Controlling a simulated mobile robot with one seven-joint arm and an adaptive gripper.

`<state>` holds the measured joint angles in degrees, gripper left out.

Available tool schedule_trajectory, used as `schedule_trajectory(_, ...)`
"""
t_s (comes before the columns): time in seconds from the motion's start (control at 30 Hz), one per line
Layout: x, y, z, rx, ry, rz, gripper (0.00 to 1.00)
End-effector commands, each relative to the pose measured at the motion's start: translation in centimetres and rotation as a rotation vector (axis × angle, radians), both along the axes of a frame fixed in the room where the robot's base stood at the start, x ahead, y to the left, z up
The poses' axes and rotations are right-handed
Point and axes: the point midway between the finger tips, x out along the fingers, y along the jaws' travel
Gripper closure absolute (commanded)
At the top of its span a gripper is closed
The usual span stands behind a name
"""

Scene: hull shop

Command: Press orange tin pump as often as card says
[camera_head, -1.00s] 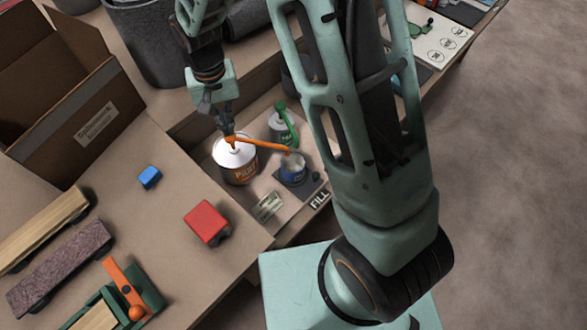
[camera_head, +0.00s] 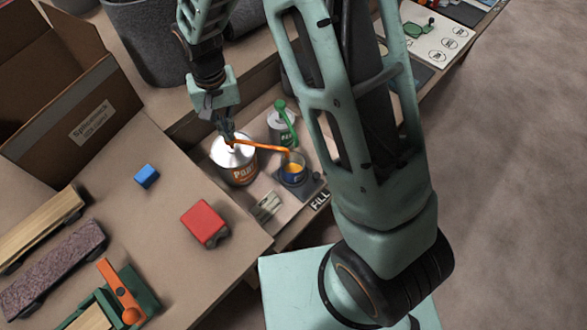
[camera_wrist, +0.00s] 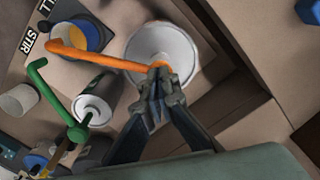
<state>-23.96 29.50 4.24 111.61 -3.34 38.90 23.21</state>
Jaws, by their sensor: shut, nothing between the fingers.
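The orange pump (camera_head: 262,146) stands on a white and silver tin (camera_head: 239,168) with an orange label. Its spout reaches right over a small blue cup (camera_head: 292,174), which has orange inside. The spout over the cup (camera_wrist: 84,37) also shows in the wrist view. My gripper (camera_head: 230,140) is shut and empty, its tips on or just above the pump head; the wrist view shows the closed fingertips (camera_wrist: 158,76) over it. I cannot tell how far the head is down. A small card (camera_head: 267,206) lies before the tin; its writing is too small to read.
A green pump (camera_head: 286,120) on another tin stands just behind the orange one. A FILL label (camera_head: 320,201) is by the cup. A red block (camera_head: 205,223), a blue block (camera_head: 147,175) and an open cardboard box (camera_head: 95,125) are to the left.

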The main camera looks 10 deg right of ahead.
Motion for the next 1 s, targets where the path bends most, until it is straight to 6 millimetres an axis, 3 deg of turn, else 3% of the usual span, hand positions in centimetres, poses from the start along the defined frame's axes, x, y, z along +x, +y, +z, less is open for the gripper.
schedule_trajectory(0.63,-0.1,-0.1,3.1,-0.001,0.004,0.0,1.0)
schedule_trajectory(1.0,-0.1,0.0,3.1,-0.001,0.002,0.0,1.0)
